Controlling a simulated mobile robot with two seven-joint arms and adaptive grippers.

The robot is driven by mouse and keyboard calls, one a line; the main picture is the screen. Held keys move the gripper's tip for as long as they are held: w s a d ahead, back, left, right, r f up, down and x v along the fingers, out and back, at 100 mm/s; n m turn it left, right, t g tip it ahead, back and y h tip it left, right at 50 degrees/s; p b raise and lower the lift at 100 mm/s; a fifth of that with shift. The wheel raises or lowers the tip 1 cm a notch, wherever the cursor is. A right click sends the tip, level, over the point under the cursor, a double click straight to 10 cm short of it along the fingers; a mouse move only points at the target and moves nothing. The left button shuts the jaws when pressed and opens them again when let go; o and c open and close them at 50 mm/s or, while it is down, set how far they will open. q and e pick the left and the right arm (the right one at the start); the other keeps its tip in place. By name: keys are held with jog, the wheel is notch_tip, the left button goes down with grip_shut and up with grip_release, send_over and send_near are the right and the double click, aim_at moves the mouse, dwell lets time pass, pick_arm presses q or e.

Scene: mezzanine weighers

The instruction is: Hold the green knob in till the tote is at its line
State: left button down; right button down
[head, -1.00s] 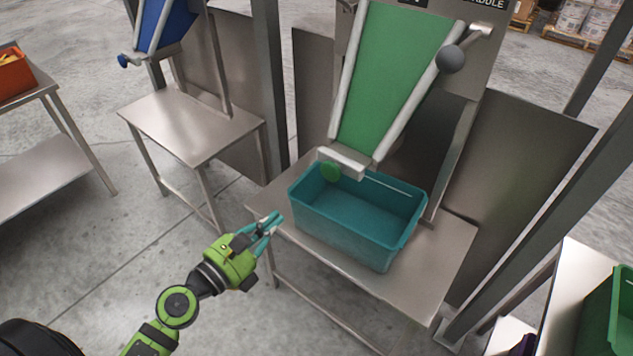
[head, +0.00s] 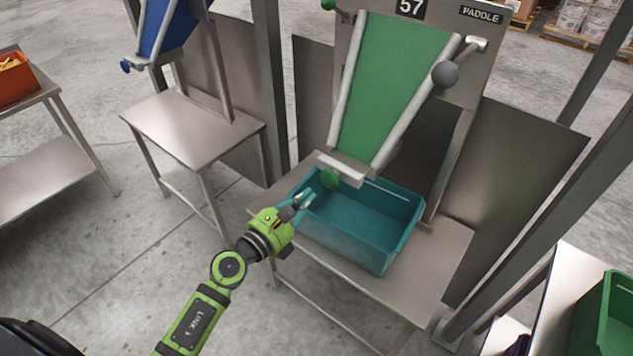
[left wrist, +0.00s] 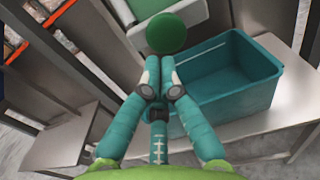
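The green knob (head: 330,179) is a round ball under the lower lip of the green chute (head: 392,85), above the tote's back left corner. The teal tote (head: 345,248) stands on a steel table under the chute, and its visible inside looks empty. My left gripper (head: 304,199) is just left of the knob and a little below it, over the tote's left rim. In the left wrist view its fingertips (left wrist: 160,80) are together with nothing seen between them. The knob (left wrist: 166,33) shows just beyond them; I cannot tell if they touch. My right gripper is out of view.
A grey ball on a lever (head: 445,74) is at the chute's right, below a PADDLE label. A blue chute (head: 165,28) and bare steel table (head: 190,125) stand left. An orange bin (head: 14,78) is far left, a green bin (head: 612,315) at lower right.

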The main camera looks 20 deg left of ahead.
aim_at(324, 179)
pick_arm(q)
jog(key=shift+x, duration=2.15)
jog(key=shift+x, duration=1.75)
jog(key=shift+r, duration=0.2)
dwell(3.8)
